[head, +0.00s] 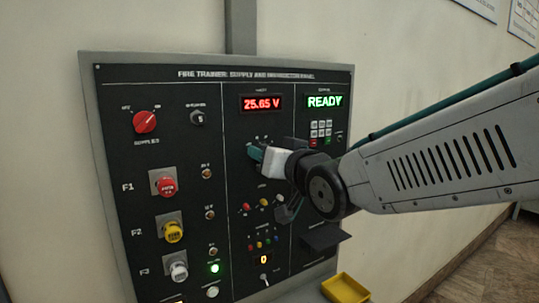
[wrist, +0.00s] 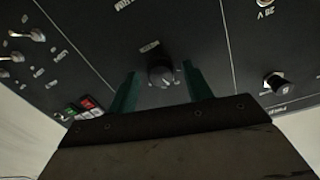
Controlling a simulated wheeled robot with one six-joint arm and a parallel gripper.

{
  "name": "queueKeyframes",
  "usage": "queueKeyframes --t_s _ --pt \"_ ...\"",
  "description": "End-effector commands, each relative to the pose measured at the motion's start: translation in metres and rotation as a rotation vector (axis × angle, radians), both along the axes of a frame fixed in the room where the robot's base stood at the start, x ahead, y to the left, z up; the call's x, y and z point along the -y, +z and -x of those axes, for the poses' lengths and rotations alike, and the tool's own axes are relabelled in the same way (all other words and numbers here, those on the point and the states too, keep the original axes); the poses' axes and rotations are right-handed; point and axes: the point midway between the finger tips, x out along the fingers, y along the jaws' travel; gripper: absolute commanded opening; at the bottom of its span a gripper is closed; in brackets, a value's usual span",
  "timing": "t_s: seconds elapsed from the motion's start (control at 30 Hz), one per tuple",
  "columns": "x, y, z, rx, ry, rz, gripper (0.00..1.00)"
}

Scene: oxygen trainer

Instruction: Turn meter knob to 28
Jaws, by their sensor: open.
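The black meter knob (wrist: 160,74) shows in the wrist view, on the dark panel. My gripper (wrist: 161,82) is open, with one green finger on each side of the knob. I cannot tell whether either finger touches it. In the head view my gripper (head: 256,153) is at the middle column of the panel, below the red meter display (head: 262,103), which reads 25.65 V. My gripper and arm hide the knob there.
The panel (head: 170,87) stands against a wall. A green READY display (head: 325,101) and a keypad (head: 321,129) are above my arm. A red rotary knob (head: 145,121) and coloured buttons are at the left. A yellow tray (head: 345,288) lies at the bottom right.

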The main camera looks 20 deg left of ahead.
Motion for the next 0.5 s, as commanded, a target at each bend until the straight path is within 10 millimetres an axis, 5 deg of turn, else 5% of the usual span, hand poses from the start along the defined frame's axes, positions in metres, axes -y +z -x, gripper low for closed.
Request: queueKeyframes --t_s 0.5 --pt "0.053 0.003 0.047 0.001 -0.001 -0.001 0.5"
